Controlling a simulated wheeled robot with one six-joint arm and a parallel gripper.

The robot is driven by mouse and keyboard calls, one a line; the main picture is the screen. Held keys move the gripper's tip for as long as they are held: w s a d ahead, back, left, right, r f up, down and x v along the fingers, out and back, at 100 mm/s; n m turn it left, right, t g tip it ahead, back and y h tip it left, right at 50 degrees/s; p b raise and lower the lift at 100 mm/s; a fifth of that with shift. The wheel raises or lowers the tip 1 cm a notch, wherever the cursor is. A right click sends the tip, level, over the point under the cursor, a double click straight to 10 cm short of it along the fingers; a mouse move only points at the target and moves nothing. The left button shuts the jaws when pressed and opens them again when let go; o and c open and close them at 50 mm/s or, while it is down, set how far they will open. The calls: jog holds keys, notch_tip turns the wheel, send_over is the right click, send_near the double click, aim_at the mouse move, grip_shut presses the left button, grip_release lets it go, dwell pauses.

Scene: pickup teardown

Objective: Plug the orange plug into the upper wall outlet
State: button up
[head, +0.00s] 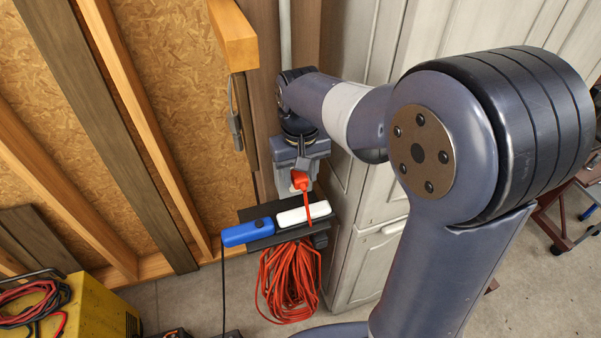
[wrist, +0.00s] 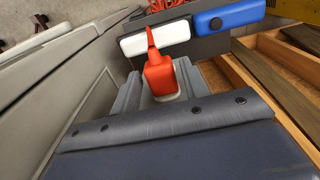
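The orange plug (head: 300,179) is at the end of my gripper (head: 303,172), below the wrist, above a small dark shelf. In the wrist view the plug (wrist: 160,76) sits between the grey fingers of my gripper (wrist: 160,85), which look closed on its sides. A pale part shows just under the plug; I cannot tell what it is. The orange cord (head: 309,208) runs from the plug down past the white block. The upper wall outlet cannot be made out in either view; my arm covers the wall behind it.
A blue block (head: 246,232) and a white block (head: 303,214) lie on the dark shelf (head: 277,237), with an orange cord coil (head: 289,282) hanging below. A pale conduit (head: 285,32) runs down the wall. Grey cabinets (head: 366,262) stand close right.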

aim_at(300, 177)
jog(key=shift+o, duration=0.9)
notch_tip(300, 177, up, 11)
jog(key=shift+f, duration=0.2)
notch_tip(300, 177, down, 11)
jog(key=shift+s+r, duration=0.1)
jog(key=shift+s+d, duration=0.1)
jog(key=shift+s, duration=0.25)
jog(key=shift+r, duration=0.1)
